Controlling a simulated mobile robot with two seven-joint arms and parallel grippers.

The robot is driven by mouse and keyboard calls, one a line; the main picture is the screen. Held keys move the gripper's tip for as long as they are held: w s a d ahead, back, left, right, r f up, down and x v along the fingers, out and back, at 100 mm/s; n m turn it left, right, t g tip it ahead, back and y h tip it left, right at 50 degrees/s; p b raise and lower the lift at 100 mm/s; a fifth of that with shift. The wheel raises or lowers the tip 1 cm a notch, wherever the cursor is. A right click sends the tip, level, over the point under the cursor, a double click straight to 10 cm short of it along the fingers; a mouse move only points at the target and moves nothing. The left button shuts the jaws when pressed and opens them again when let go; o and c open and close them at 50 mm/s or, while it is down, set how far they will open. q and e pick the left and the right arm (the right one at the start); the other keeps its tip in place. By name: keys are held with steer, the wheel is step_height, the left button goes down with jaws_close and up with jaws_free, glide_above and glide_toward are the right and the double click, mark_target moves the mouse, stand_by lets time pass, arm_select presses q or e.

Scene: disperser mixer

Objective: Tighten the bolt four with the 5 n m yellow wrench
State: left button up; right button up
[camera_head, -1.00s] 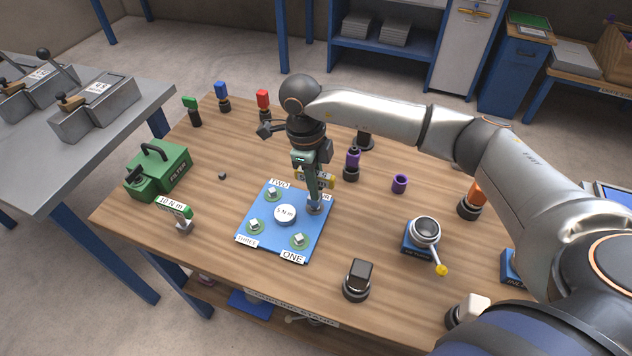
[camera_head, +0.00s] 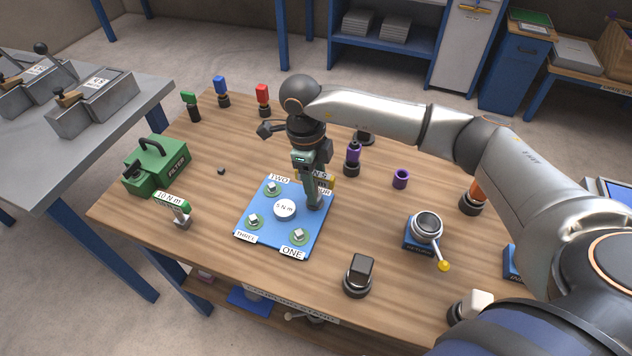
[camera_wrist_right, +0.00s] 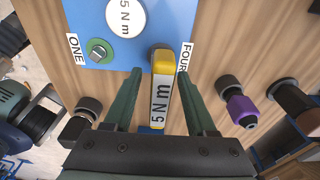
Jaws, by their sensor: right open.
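The yellow 5 N m wrench (camera_head: 328,183) is at the bolt four corner of the blue plate (camera_head: 275,236), mostly hidden by my right gripper (camera_head: 313,203). The right wrist view shows its labelled yellow body (camera_wrist_right: 162,98) between the two green fingers of the open right gripper (camera_wrist_right: 159,76), with gaps at both sides. Bolt four itself is hidden; the FOUR label (camera_wrist_right: 185,57) shows beside the wrench. Bolts one (camera_head: 298,236), two (camera_head: 272,188) and three (camera_head: 254,219) stand at the other corners. My left gripper is not in view.
Purple parts (camera_head: 401,178), a black-topped part (camera_head: 358,274) and a device with a yellow-knobbed lever (camera_head: 424,229) stand to the right.

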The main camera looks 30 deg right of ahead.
steer(key=r, duration=0.8)
steer(key=w+a+r, duration=0.1)
steer(key=r, duration=0.3)
steer(key=shift+w+r+b, duration=0.1)
steer(key=shift+r+b, duration=0.15)
steer(key=shift+b, duration=0.1)
steer(key=p, duration=0.3)
steer(key=shift+s+d+t+y+p, duration=0.25)
steer(key=shift+s+t+y+p, duration=0.05)
steer(key=shift+s+y+p, duration=0.1)
steer(key=shift+d+f, duration=0.1)
steer(key=shift+f, duration=0.1)
step_height(320, 180, down, 13)
steer(key=shift+r+p, duration=0.15)
steer(key=shift+p, duration=0.45)
steer(key=shift+c, duration=0.4)
